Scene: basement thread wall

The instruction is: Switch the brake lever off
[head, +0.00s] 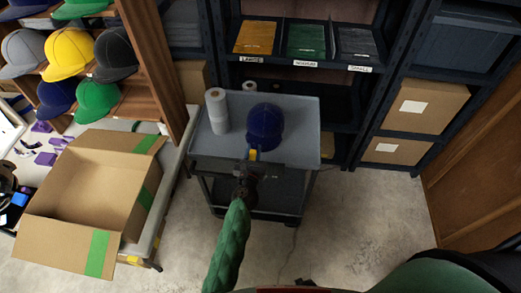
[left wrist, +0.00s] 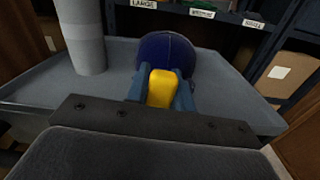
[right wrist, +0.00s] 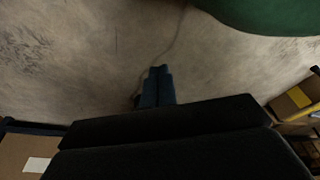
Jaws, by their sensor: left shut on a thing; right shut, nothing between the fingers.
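A yellow lever (head: 253,155), which I take to be the brake lever, shows at the near edge of a grey cart (head: 225,148). My left gripper (head: 248,161) reaches this edge from below and is shut on it. In the left wrist view the yellow lever (left wrist: 162,88) sits between the two blue fingers of the left gripper (left wrist: 163,92). Its lower part and mounting are hidden by the gripper. My right gripper (right wrist: 158,72) is shut and empty, pointing at bare floor in the right wrist view.
A blue cap (head: 265,125) and white rolls (head: 217,110) stand on the cart. An open cardboard box (head: 130,185) is at the left, near a shelf of caps. Dark shelving (head: 345,135) stands behind the cart. The floor (head: 350,225) right of the cart is clear.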

